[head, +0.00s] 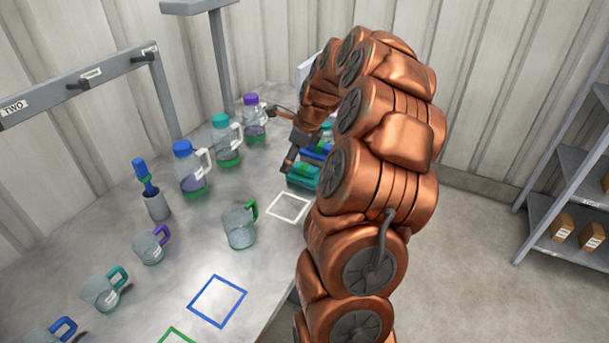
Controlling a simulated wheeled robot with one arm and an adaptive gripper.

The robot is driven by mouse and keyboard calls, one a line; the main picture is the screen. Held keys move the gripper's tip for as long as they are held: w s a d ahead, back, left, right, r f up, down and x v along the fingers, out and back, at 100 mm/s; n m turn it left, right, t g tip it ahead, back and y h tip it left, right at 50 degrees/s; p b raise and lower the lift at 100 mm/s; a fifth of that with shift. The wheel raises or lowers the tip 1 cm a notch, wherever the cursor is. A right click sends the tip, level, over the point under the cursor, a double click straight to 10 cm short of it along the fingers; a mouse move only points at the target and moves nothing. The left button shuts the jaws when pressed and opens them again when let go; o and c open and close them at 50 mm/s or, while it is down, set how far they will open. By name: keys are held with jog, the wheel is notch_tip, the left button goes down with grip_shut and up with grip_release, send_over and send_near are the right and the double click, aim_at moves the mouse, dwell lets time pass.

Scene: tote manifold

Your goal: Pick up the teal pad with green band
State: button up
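A teal pad (303,174) with some green on it lies at the far right part of the table, behind the white square outline. A blue pad (317,152) lies just behind it, with a bit of green showing. My gripper (290,160) is over the left side of these pads, pointing down. One dark finger shows beside the teal pad's left end. My arm hides the right ends of the pads and part of the gripper, so I cannot tell whether the fingers are apart or touching a pad.
Jugs with blue (192,172), teal (226,142) and purple (254,120) lids stand left of the pads. A green-handled mug (239,226) stands nearer, beside the white outline (289,207). A brush in a holder (157,204) and several mugs are farther left. The table around the blue outline (217,300) is clear.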

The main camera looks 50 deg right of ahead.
aim_at(297, 163)
jog(key=d, duration=0.1)
jog(key=d+f+m, duration=0.1)
jog(key=d, duration=0.1)
jog(key=d+m, duration=0.1)
jog(key=shift+s+d+f+h, duration=0.2)
jog(key=shift+d+f+h, duration=0.05)
jog(key=shift+f+h, duration=0.05)
jog(key=shift+p+x, duration=0.4)
jog(key=shift+x, duration=0.7)
jog(key=shift+d+p+x, duration=0.15)
jog(key=shift+p+x, duration=0.4)
jog(key=shift+x, duration=0.8)
jog(key=shift+d+p+x, duration=0.15)
jog(key=shift+p+x, duration=0.35)
jog(key=shift+x, duration=0.85)
jog(key=shift+d, duration=0.1)
jog(key=c, duration=1.2)
jog(key=shift+r, duration=0.15)
